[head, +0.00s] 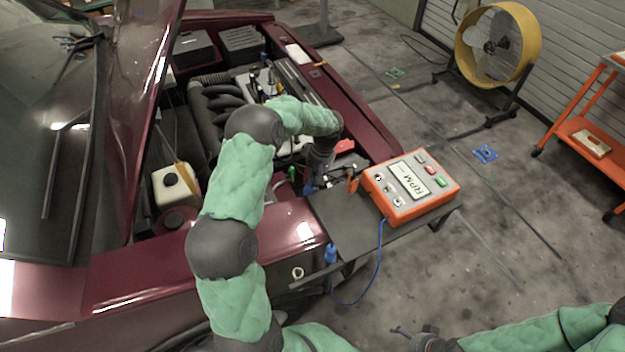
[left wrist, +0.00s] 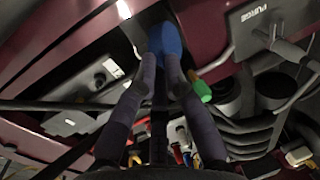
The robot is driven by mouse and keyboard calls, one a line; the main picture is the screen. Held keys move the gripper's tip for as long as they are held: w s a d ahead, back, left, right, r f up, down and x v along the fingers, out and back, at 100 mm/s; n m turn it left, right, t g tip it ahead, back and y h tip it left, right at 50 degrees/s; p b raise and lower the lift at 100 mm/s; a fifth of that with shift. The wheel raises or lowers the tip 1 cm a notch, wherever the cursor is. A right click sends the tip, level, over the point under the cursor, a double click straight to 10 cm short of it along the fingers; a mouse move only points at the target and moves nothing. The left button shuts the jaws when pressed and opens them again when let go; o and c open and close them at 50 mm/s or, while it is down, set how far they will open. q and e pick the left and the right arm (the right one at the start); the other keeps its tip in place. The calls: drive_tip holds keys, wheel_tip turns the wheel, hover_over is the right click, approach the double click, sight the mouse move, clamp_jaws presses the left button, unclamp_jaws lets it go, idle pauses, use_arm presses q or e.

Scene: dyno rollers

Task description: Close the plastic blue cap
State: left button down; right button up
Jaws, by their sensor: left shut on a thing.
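The blue cap (left wrist: 166,42) shows in the left wrist view at the fingertips of my left gripper (left wrist: 160,65). The two fingers are shut on it, one on each side. In the head view my left gripper (head: 309,183) reaches down into the front of the engine bay, and my arm hides much of what lies around it. A small bit of blue shows beside the fingers there. My right gripper (head: 408,334) is at the bottom edge of the head view, over the floor and away from the car. Its fingers are too dark to read.
An orange RPM box (head: 411,186) stands on a dark shelf (head: 348,228) close to my left gripper. A blue plug (head: 330,253) hangs at the shelf edge on a blue cable. A green piece (left wrist: 203,90) and a PURGE plate (left wrist: 268,32) are near the cap.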

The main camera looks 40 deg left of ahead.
use_arm(q)
drive_tip(key=shift+s+d+f, duration=0.1)
drive_tip(key=shift+d+f, duration=0.05)
drive_tip(key=shift+f, duration=0.1)
drive_tip(key=c, duration=1.4)
unclamp_jaws()
drive_tip(key=shift+o, duration=0.2)
drive_tip(key=shift+r, duration=0.15)
wheel_tip(320, 180, up, 12)
drive_tip(key=w, duration=0.2)
drive_tip(key=shift+d+f, duration=0.2)
drive_tip(key=shift+d, duration=0.25)
drive_tip(key=shift+w, duration=0.1)
